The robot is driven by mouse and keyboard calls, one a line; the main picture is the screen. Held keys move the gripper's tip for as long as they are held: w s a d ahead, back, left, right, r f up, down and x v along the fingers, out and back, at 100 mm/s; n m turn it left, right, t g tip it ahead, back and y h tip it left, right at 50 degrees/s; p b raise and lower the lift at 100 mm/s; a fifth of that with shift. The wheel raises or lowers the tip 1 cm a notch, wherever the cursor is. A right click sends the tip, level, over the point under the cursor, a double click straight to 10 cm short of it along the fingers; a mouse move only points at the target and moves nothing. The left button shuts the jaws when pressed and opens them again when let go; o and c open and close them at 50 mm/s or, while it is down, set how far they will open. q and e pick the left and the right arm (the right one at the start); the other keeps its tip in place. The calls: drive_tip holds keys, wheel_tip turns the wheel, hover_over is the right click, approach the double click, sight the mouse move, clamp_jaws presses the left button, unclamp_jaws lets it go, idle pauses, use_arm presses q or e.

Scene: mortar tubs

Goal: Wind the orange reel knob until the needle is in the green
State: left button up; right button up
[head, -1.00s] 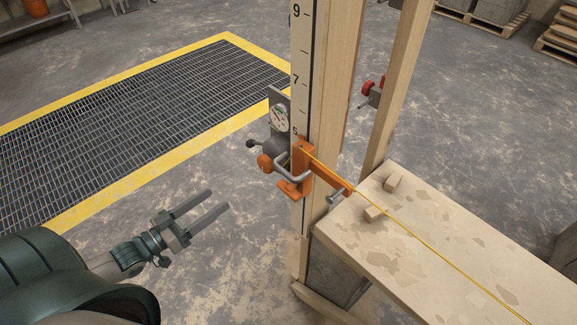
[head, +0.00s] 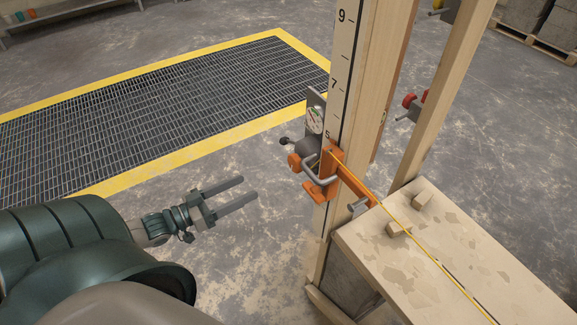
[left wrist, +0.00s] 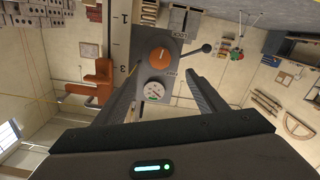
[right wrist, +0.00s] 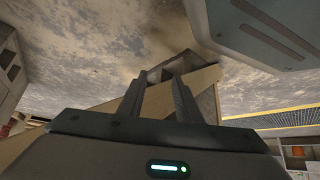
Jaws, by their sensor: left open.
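The orange reel knob (head: 294,161) sits on the grey reel housing clamped to the upright post. In the left wrist view the knob (left wrist: 161,55) faces me, above the round white gauge (left wrist: 154,91). The gauge (head: 314,118) is seen at a slant in the head view. It has a needle and a green patch, but too small to tell where the needle points. My left gripper (head: 249,187) is open and empty, left of the knob and apart from it. My right gripper (right wrist: 159,84) shows only in its wrist view, fingers apart with nothing held.
A black-knobbed lever (left wrist: 207,48) sticks out beside the knob. Floor between gripper and reel is clear.

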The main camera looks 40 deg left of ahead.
sight(292, 165)
use_arm(q)
drive_tip(key=p+x, duration=0.1)
drive_tip(key=x, duration=1.3)
drive_tip(key=shift+w+p, duration=0.2)
drive_tip(key=shift+p, duration=0.2)
drive_tip(key=shift+x, duration=0.75)
use_arm(e)
drive_tip(key=s+d+f+g, duration=0.2)
drive_tip(key=s+f, duration=0.1)
drive_tip(key=s, duration=0.4)
drive_tip(key=shift+d+h, duration=0.2)
drive_tip(key=shift+h, duration=0.1)
drive_tip(key=shift+w, duration=0.15)
use_arm(q)
drive_tip(key=c, duration=1)
use_arm(e)
drive_tip(key=shift+w+a+r, duration=0.1)
drive_tip(key=shift+w+r, duration=0.05)
